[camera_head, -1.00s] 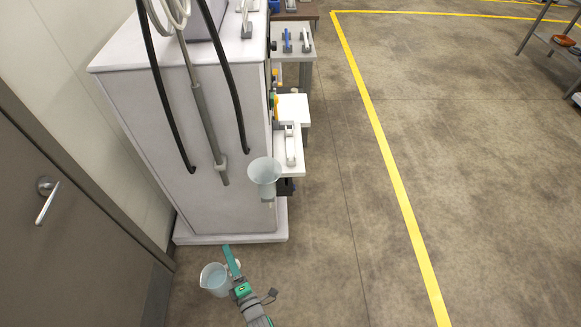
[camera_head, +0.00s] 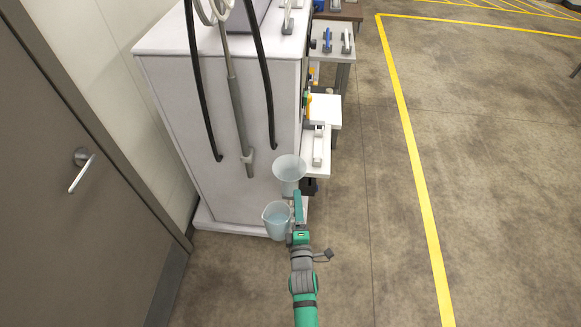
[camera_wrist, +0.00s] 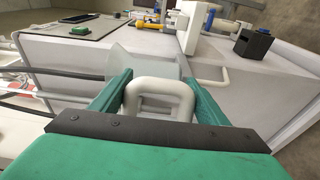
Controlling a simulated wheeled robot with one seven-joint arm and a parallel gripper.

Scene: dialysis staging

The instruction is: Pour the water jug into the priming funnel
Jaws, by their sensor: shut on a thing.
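The water jug (camera_head: 277,224) is a translucent pale-blue pitcher with water in it. It looks upright, held in front of the white cabinet. My gripper (camera_head: 298,210) is shut on its handle, and the white handle (camera_wrist: 160,87) shows between the green fingers in the wrist view. The priming funnel (camera_head: 289,168) is a translucent, wide-mouthed cone on the cabinet's near right corner. In the head view the jug appears just below and left of the funnel.
The white cabinet (camera_head: 230,165) carries black hoses (camera_head: 268,75) and a grey pole (camera_head: 239,120) on its near side. A small white shelf (camera_head: 315,150) juts out at its right. A grey door (camera_head: 70,200) stands at left. The floor (camera_head: 400,180) at right is clear.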

